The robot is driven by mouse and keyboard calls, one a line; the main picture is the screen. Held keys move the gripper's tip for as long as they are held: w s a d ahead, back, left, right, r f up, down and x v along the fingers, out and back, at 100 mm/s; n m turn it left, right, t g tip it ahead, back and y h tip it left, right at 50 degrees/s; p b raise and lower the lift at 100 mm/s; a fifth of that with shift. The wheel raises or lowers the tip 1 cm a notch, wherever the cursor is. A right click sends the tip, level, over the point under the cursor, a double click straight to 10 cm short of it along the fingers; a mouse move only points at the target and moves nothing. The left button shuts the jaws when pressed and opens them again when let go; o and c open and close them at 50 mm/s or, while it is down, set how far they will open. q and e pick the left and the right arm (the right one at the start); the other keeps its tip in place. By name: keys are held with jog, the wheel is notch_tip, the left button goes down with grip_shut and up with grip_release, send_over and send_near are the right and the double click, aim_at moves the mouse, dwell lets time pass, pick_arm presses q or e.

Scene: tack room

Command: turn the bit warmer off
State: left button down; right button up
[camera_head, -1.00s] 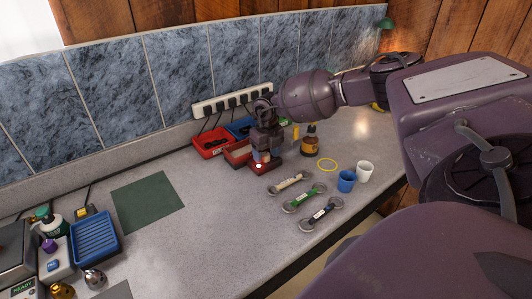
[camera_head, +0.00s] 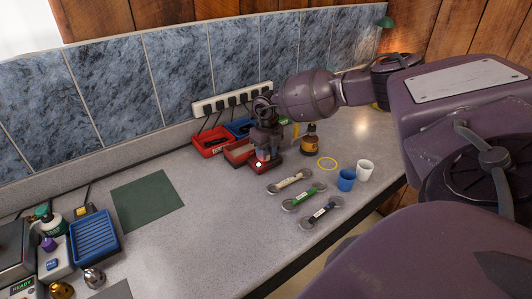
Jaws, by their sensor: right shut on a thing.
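A small red unit (camera_head: 266,167) with a glowing light on its front sits on the counter near the wall, and I take it to be the bit warmer. My right gripper (camera_head: 263,154) points down onto its top and is shut on a part of it. The fingers hide that part, so I cannot make out its shape or setting. The light on the unit's front looks lit. My left gripper is not in view.
A red tray (camera_head: 212,142) and a blue tray (camera_head: 240,127) stand behind, below a white power strip (camera_head: 232,102). A brown bottle (camera_head: 310,141), a yellow ring (camera_head: 327,164), several bits (camera_head: 303,197), a blue cup (camera_head: 346,180) and a white cup (camera_head: 365,170) lie to the right. A green mat (camera_head: 147,203) is left.

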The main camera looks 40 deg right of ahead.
jog(key=n+b, duration=0.1)
jog(key=n, duration=0.3)
jog(key=shift+f, duration=0.1)
jog(key=n+b, duration=0.1)
jog(key=n, duration=0.3)
jog(key=shift+b, duration=0.4)
jog(key=shift+n+b, duration=0.35)
jog(key=shift+n, duration=1.05)
jog(key=o, duration=0.9)
